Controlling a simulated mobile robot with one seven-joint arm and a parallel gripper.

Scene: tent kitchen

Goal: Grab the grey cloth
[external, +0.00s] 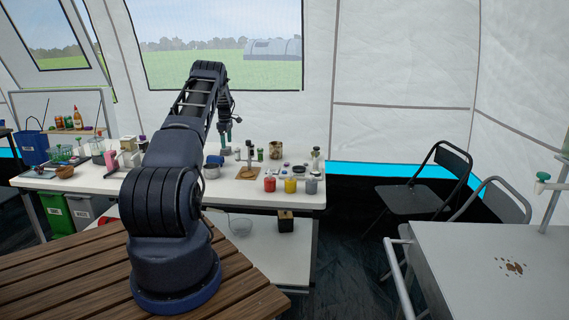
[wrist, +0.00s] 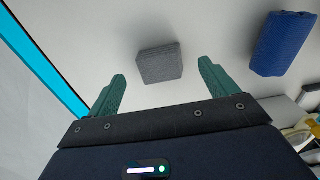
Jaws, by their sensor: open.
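The grey cloth (wrist: 160,64) is a folded, textured square in the wrist view. It lies on the white table top (wrist: 115,30), ahead of my fingertips and roughly centred between them. My gripper (wrist: 163,78) is open, with its two green fingers apart and nothing held between them. In the external view my gripper (external: 226,140) hangs pointing down over the back part of the white table. I cannot make out the grey cloth clearly in the external view.
A rolled blue cloth (wrist: 281,44) lies right of the grey cloth. In the external view, red (external: 270,184), yellow (external: 290,185) and grey (external: 311,186) jars stand along the table's front right. A wooden board (external: 246,173) and several bottles stand near my gripper.

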